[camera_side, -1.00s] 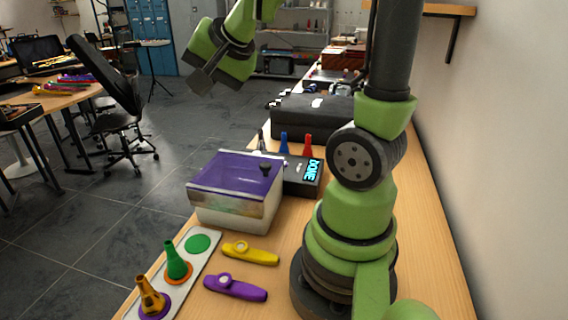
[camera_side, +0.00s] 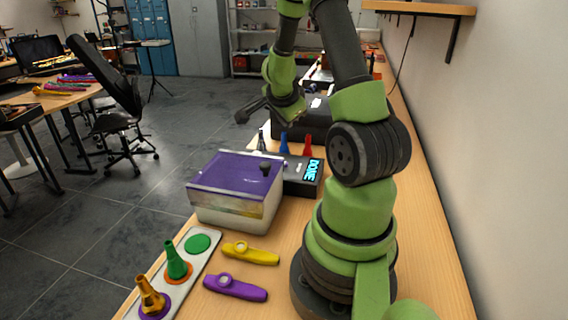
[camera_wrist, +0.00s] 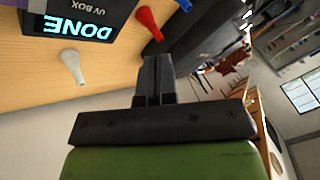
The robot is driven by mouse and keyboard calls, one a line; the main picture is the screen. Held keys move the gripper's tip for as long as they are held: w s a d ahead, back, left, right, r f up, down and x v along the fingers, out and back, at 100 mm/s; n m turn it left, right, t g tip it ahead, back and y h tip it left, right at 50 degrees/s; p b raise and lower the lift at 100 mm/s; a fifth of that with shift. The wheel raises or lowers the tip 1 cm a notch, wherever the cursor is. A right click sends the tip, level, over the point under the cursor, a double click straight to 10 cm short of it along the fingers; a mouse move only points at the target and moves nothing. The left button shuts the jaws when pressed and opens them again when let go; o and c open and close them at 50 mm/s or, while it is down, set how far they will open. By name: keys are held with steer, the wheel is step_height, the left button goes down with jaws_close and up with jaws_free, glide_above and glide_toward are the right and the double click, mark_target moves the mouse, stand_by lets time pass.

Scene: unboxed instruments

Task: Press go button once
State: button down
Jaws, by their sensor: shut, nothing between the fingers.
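The dark control box (camera_side: 290,181) stands behind the purple-lidded box, its cyan display (camera_side: 312,171) reading DONE. In the wrist view the box (camera_wrist: 50,12) is labelled UV BOX and the display (camera_wrist: 67,28) appears at top left, upside down. I cannot make out a go button for certain. My gripper (camera_side: 242,117) hangs beyond and above the control box, left of the black case. In the wrist view my gripper (camera_wrist: 157,62) is shut and empty, its fingers clear of the display. The purple-lidded box (camera_side: 236,190) is closed, with a black knob (camera_side: 265,168) on it.
Blue (camera_side: 284,144) and red (camera_side: 308,146) cones stand behind the control box; a pale one (camera_wrist: 72,66) shows in the wrist view. A black case (camera_side: 300,120) lies beyond. Yellow (camera_side: 251,253) and purple (camera_side: 236,288) kazoos and a cone tray (camera_side: 207,262) are in front.

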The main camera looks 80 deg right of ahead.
mark_target(286, 162)
steer(key=shift+f, duration=0.1)
steer(key=shift+f, duration=4.3)
